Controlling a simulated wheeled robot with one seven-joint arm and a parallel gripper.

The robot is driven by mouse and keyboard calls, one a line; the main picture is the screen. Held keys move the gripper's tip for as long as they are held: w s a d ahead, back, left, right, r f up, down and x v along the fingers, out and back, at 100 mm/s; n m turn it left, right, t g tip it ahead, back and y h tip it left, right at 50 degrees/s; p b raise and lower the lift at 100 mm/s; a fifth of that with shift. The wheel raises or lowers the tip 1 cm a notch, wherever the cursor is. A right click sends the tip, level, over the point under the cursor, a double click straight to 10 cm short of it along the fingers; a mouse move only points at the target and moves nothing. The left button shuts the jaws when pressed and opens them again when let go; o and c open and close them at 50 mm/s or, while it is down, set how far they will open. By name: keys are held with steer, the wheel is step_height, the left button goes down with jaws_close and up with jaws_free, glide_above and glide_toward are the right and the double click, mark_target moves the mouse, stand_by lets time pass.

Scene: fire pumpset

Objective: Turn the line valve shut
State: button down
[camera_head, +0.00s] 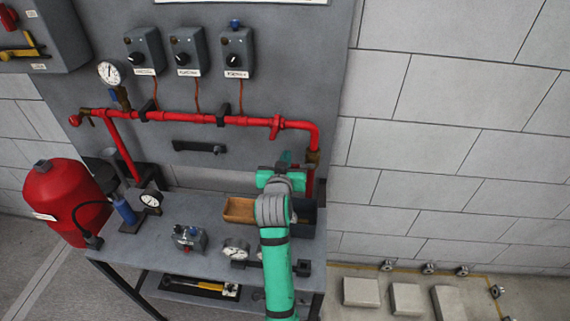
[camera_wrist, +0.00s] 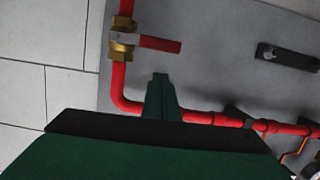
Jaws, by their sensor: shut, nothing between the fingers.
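The line valve (camera_wrist: 124,45) is a brass body on the red pipe just past its elbow. Its red lever (camera_wrist: 160,44) points right in the wrist view, roughly across the pipe. In the head view the brass valve (camera_head: 313,157) shows at the pipe's right-hand drop, with the lever not clearly visible. My gripper (camera_head: 287,157) is just left of the valve there. In the wrist view my gripper (camera_wrist: 161,76) shows as one narrow dark-green shape, shut and empty. Its tip appears below the lever with a visible gap; depth is hard to judge.
The red pipe (camera_head: 180,116) runs along the grey panel, with a red fitting (camera_head: 276,127). A black handle (camera_head: 199,147) is on the panel. Below, the workbench (camera_head: 150,245) holds a wooden tray (camera_head: 239,210) and gauges. A red tank (camera_head: 66,203) stands left.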

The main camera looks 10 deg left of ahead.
steer(key=r+v, duration=0.1)
steer(key=v, duration=0.9)
steer(key=shift+d, duration=0.1)
